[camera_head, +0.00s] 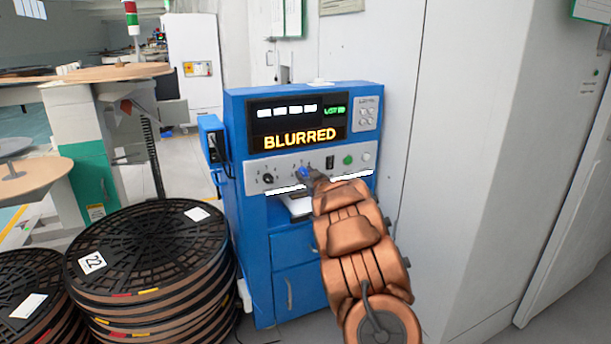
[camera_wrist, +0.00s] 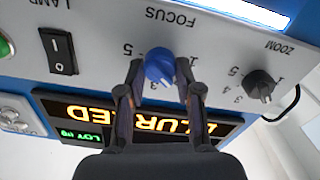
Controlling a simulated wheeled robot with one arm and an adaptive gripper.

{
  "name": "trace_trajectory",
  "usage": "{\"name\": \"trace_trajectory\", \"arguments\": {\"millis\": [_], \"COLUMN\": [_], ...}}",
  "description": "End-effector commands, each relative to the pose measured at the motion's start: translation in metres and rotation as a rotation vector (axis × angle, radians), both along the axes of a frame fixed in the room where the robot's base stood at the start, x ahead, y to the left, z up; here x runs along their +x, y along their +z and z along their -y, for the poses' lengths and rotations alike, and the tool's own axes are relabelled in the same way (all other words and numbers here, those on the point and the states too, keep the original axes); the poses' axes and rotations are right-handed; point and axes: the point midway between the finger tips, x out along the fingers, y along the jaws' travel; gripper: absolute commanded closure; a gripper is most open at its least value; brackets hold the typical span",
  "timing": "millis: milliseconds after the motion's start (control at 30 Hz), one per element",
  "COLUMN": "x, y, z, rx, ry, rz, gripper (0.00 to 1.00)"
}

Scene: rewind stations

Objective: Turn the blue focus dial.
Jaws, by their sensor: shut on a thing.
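The blue focus dial (camera_wrist: 159,66) sits on the grey control panel under the word FOCUS, which appears upside down in the wrist view. In the head view the blue dial (camera_head: 303,173) shows just beyond my fingertips. My gripper (camera_wrist: 160,80) is shut on the dial, with one finger on each side of it. In the head view my gripper (camera_head: 314,177) reaches the panel from the lower right. The display (camera_head: 300,138) above the panel reads BLURRED in orange letters.
A black zoom dial (camera_wrist: 260,86) and a black lamp switch (camera_wrist: 58,51) flank the focus dial. A green button (camera_head: 348,160) is further right on the blue cabinet (camera_head: 250,230). Stacked black reels (camera_head: 140,250) stand at the left.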

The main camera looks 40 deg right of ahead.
Motion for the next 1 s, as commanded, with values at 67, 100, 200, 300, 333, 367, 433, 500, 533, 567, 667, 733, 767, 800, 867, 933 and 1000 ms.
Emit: {"name": "trace_trajectory", "arguments": {"millis": [67, 100, 200, 300, 333, 367, 433, 500, 533, 567, 667, 733, 767, 800, 867, 933, 1000], "x": [0.0002, 0.0003, 0.0004, 0.0005, 0.0005, 0.0007, 0.0010, 0.0010, 0.0013, 0.0013, 0.0013, 0.0012, 0.0012, 0.0009, 0.0010, 0.0008, 0.0006], "y": [-0.0002, 0.0001, 0.0013, 0.0028, 0.0033, 0.0037, 0.0046, 0.0049, 0.0052, 0.0055, 0.0075, 0.0079, 0.0080, 0.0075, 0.0069, 0.0070, 0.0073], "z": [-0.0004, -0.0005, -0.0006, -0.0005, -0.0005, -0.0007, -0.0009, -0.0006, -0.0007, -0.0005, -0.0005, -0.0004, -0.0003, 0.0001, -0.0001, 0.0001, 0.0006], "rx": [0.001, 0.002, 0.014, 0.036, 0.045, 0.056, 0.087, 0.123, 0.141, 0.159, 0.225, 0.273, 0.295, 0.325, 0.369, 0.420, 0.471], "ry": [0.001, 0.001, 0.001, 0.001, 0.001, 0.001, 0.001, 0.001, 0.001, 0.001, 0.001, 0.002, 0.002, 0.001, 0.002, 0.002, 0.001], "rz": [-0.001, 0.000, 0.003, 0.011, 0.014, 0.017, 0.028, 0.038, 0.043, 0.050, 0.075, 0.093, 0.101, 0.111, 0.126, 0.144, 0.163], "gripper": [1.00, 1.00, 1.00, 1.00, 1.00, 1.00, 1.00, 1.00, 1.00, 1.00, 1.00, 1.00, 1.00, 1.00, 1.00, 1.00, 1.00]}}
